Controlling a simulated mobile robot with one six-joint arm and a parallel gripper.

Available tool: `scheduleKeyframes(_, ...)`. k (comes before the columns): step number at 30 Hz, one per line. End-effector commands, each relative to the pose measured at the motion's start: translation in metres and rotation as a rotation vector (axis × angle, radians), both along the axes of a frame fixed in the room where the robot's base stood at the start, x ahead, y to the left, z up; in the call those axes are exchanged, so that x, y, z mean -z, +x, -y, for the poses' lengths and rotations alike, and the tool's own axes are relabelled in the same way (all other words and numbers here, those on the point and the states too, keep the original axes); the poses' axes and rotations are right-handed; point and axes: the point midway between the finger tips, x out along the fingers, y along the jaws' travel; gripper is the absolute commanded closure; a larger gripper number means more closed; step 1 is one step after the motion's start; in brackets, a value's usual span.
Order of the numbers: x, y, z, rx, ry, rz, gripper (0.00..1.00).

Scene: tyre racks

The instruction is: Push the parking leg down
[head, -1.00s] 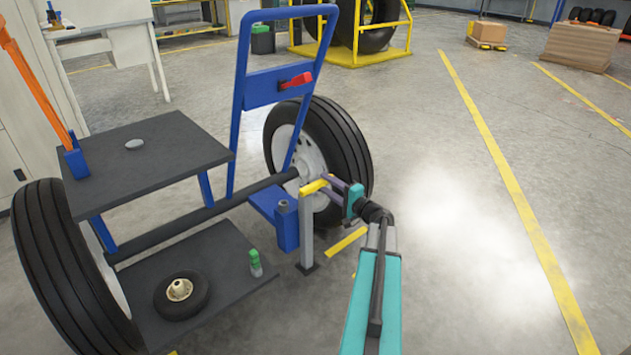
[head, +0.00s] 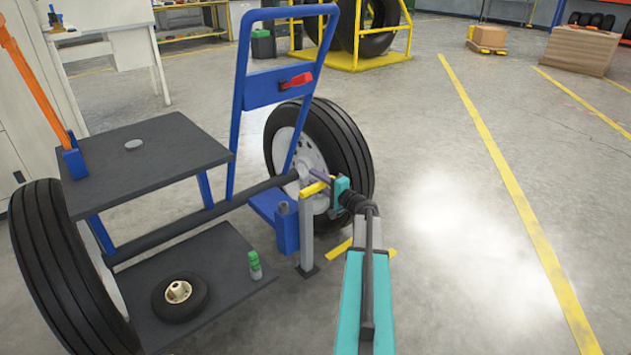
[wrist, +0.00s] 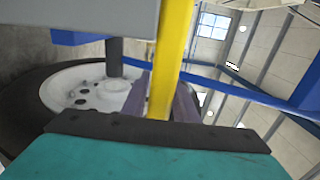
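The parking leg is a grey post (head: 307,235) on a small foot plate, with a yellow bar (head: 314,188) at its top, beside the right wheel of the cart. My gripper (head: 321,176) is at this yellow bar, coming from the right; one purple finger shows just above the bar. In the wrist view the yellow bar (wrist: 172,60) runs down the middle to my gripper's palm. A purple finger (wrist: 187,102) shows on its right side and part of another on its left. Whether the fingers press on the bar cannot be told.
The blue cart frame (head: 240,100) with a red lever (head: 297,81) stands behind the leg. The right tyre (head: 345,150) is close beside my gripper. A small wheel (head: 180,298) and a green-capped bottle (head: 254,265) are on the lower shelf. The floor to the right is clear.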

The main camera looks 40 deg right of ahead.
Motion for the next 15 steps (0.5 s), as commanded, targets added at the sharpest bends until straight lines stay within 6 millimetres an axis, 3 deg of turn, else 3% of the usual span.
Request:
scheduleKeyframes(1,0.0001,-0.0002,0.0001,0.0,0.0,0.0,0.83)
scheduleKeyframes(4,0.0001,-0.0003,0.0003,0.0,0.0,0.0,1.0)
scheduleKeyframes(15,0.009,-0.0007,0.0006,0.001,0.0,0.0,1.0)
